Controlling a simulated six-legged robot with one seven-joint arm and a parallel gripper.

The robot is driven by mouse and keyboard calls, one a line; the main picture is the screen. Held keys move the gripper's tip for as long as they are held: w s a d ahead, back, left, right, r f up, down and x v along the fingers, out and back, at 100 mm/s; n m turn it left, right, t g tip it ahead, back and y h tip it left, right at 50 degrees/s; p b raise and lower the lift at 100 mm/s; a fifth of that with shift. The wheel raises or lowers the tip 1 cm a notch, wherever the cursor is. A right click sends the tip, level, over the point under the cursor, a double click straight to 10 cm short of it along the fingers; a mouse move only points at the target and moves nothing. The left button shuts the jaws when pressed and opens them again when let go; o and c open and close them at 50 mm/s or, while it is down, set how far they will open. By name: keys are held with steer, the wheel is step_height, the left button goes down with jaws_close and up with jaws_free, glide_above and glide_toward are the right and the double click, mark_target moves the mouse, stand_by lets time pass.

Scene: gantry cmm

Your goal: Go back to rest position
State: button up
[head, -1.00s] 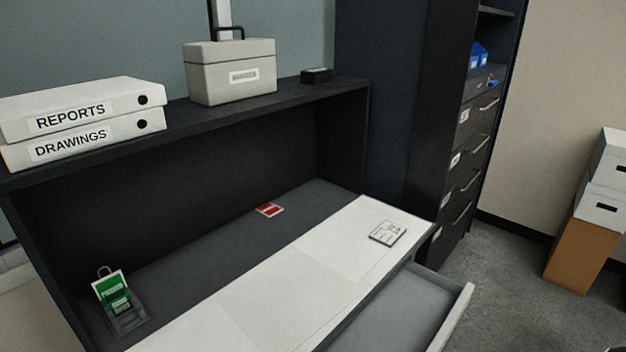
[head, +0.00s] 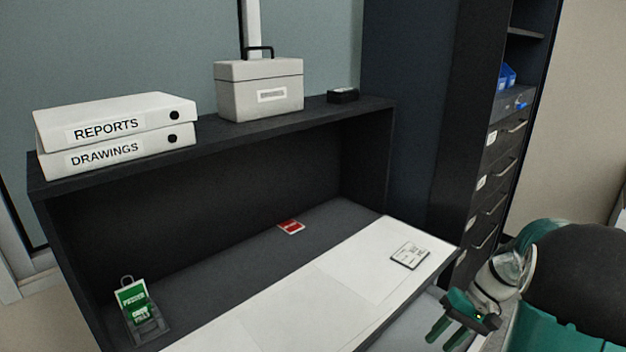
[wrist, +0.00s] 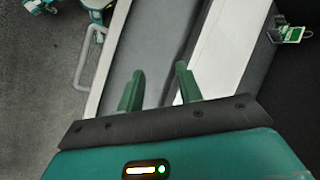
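My gripper (head: 449,331) shows at the lower right of the head view, its green fingers apart with nothing between them. It is in front of the desk's right end, near the pulled-out drawer. In the wrist view my gripper (wrist: 158,82) is also open and empty, with the grey drawer floor (wrist: 152,45) and the white worktop strip (wrist: 216,40) beyond the fingers. I cannot tell its exact height above the drawer.
The desk holds a green tag in a clear holder (head: 150,326), a red card (head: 291,227) and a white card (head: 410,256). A dark drawer cabinet (head: 497,185) stands behind.

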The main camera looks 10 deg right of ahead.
steer(key=s+a+r+n+t+h, duration=0.1)
steer(key=s+a+r+t+h, duration=0.2)
steer(key=a+r, duration=0.4)
steer(key=s+a+r+n+t+h, duration=0.2)
steer(key=s+a+r, duration=0.4)
steer(key=a, duration=1)
steer(key=shift+s+a+r+n+t+h, duration=0.2)
steer(key=shift+r+n+t+h, duration=0.15)
steer(key=shift+r+h, duration=0.55)
steer(key=shift+d, duration=0.1)
